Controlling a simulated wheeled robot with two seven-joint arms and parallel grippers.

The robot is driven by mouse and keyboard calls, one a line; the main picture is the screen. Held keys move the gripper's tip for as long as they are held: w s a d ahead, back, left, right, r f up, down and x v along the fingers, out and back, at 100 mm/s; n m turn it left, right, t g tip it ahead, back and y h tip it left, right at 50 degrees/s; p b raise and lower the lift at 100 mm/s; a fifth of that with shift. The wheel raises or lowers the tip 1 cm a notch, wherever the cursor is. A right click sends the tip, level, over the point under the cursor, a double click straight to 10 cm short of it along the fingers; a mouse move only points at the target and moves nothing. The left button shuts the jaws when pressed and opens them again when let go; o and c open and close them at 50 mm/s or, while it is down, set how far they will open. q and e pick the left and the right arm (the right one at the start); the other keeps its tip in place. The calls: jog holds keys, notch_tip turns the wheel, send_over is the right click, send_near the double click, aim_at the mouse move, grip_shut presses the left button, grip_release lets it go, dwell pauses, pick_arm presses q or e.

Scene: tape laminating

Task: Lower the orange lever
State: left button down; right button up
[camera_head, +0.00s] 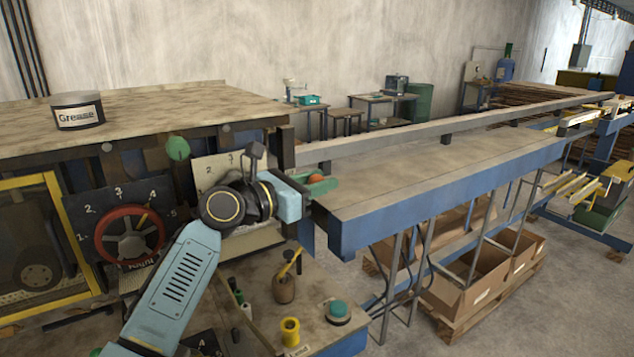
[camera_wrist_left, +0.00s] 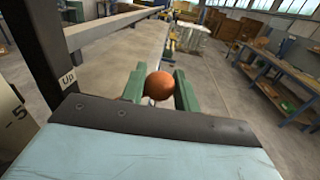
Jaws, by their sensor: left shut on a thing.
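The orange lever's round knob (camera_wrist_left: 160,86) sits between the two green fingers of my left gripper (camera_wrist_left: 160,93) in the left wrist view. The fingers are shut on it. In the head view the orange knob (camera_head: 315,180) shows as a small patch by my left gripper (camera_head: 322,186), beside the near end of the long table. The lever's shaft is mostly hidden. A plate marked "Up" (camera_wrist_left: 67,78) is on the dark post left of the knob. My right gripper is not in view.
The long blue-edged table (camera_head: 450,185) runs to the back right.

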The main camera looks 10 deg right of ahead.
pick_arm(q)
jog(key=shift+s+f, duration=0.1)
jog(key=shift+f, duration=0.15)
jog(key=shift+s+d+f+m, duration=0.2)
jog(key=shift+s+f+m, duration=0.25)
jog(key=shift+f+m, duration=0.3)
jog(key=shift+s+d+f+m+b, duration=0.1)
jog(key=shift+s+f+m+b, duration=0.3)
jog(key=shift+f, duration=0.5)
jog(key=shift+s+d+f+m+b, duration=0.15)
jog(key=shift+f+m, duration=0.35)
jog(key=shift+f, duration=0.35)
jog(key=shift+s+f+m+b, duration=0.15)
jog(key=shift+s+f+m, duration=0.25)
jog(key=shift+f, duration=0.5)
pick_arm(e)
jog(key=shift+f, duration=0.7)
pick_arm(q)
jog(key=shift+w, duration=0.1)
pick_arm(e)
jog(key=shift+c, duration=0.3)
